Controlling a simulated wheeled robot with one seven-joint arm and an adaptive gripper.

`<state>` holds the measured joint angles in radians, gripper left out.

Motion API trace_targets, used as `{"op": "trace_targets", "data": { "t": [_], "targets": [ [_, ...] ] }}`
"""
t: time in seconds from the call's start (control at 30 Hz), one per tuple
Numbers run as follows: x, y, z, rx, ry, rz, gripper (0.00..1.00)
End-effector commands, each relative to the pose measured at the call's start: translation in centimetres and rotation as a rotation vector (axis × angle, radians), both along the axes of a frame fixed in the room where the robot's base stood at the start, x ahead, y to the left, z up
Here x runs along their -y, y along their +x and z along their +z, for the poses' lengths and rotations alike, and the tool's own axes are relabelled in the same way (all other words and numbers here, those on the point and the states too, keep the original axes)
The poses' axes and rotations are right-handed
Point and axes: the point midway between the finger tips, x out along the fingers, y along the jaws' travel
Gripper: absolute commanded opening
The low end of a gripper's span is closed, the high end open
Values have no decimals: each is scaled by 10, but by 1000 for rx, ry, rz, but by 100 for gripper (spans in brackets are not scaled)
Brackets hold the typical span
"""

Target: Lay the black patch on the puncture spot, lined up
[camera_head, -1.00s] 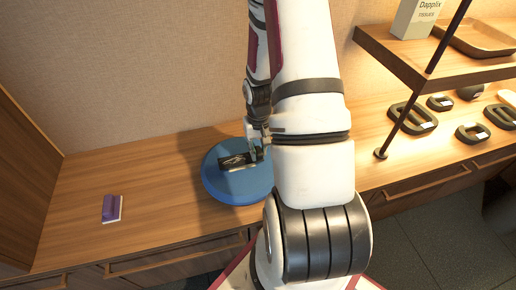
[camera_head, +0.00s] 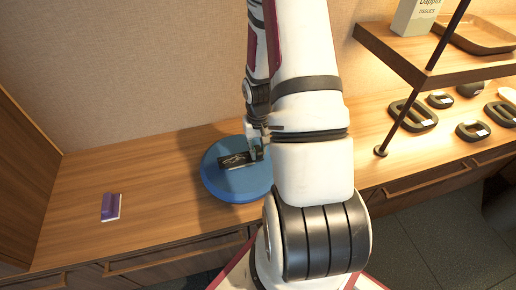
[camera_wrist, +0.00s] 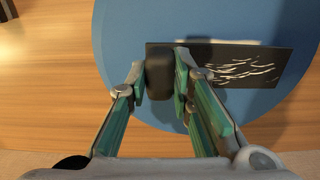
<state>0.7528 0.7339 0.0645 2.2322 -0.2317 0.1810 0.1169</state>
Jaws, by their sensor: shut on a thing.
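The black patch (camera_head: 234,161) is a flat dark rectangle with white marks. It is over the top of a round blue cushion-like object (camera_head: 240,188). In the wrist view the patch (camera_wrist: 262,62) extends to the right of my gripper (camera_wrist: 160,78), whose fingers are shut on a dark raised block at the patch's left end. My gripper (camera_head: 256,152) is at the patch's right end in the head view. A pale strip shows along the patch's far edge in the wrist view; the puncture spot is otherwise hidden. I cannot tell if the patch touches the blue surface.
A purple block on a white base (camera_head: 111,207) lies on the wooden counter (camera_head: 150,180) at left. Several dark oval rings and small pieces lie at right, under a wooden shelf (camera_head: 400,55) with a tissue box (camera_head: 415,18) and a tray. The counter's left part is mostly clear.

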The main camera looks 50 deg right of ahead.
Motion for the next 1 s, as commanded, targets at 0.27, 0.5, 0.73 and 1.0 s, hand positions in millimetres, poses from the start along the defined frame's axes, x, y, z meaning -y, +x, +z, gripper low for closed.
{"op": "trace_targets", "data": {
  "t": [0.27, 0.5, 0.73, 1.0],
  "targets": [
    [0, 0, -5, 0, 0, 0, 0],
    [0, 0, -9, -1, 1, 0, 0],
    [0, 0, -10, -1, 1, 0, 0],
    [0, 0, -10, -1, 1, 0, 44]
  ]
}}
